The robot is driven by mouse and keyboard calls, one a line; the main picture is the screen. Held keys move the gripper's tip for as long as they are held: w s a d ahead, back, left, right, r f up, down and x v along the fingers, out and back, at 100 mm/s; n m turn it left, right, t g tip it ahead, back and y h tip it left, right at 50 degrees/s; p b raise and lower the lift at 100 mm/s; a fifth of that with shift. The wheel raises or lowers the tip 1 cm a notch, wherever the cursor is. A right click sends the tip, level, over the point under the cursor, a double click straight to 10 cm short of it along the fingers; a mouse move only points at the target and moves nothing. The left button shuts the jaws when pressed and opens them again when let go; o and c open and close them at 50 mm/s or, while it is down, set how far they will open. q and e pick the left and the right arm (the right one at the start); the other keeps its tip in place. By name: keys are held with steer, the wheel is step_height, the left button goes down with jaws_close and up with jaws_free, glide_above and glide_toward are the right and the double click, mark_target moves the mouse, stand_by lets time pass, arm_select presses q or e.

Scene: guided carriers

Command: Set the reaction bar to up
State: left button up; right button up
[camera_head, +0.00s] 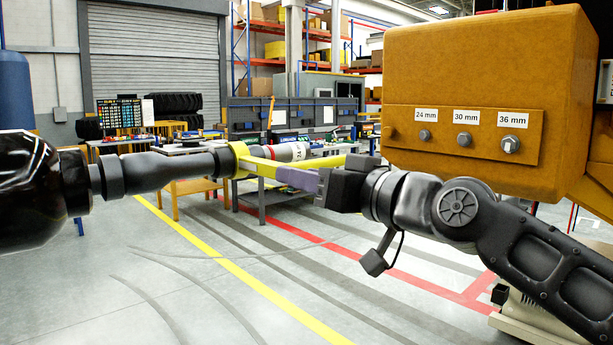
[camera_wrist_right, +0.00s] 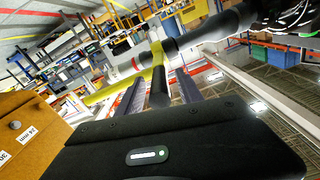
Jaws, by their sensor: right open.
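A dark cylindrical tool (camera_head: 165,170) reaches in level from the left, with a yellow collar (camera_head: 238,158) near its front. From the collar a yellow bar (camera_head: 262,169) runs toward my right gripper (camera_head: 300,179), roughly level rather than up. A second yellow length (camera_head: 335,160) points right, toward the orange housing (camera_head: 480,90). In the right wrist view the collar (camera_wrist_right: 158,54) shows beyond the purple fingers, and a dark grip (camera_wrist_right: 159,90) on the bar lies between them. The fingers are open on either side of it; contact is not clear. My left gripper is not in view.
The orange housing carries bolts labelled 24 mm, 30 mm and 36 mm (camera_head: 509,144), at the right close to my right arm. Workbenches (camera_head: 270,195) and shelving stand behind. The floor in front is clear, with yellow and red lines.

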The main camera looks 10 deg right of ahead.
steer(key=shift+c, duration=0.2)
jaws_close()
stand_by(1.1)
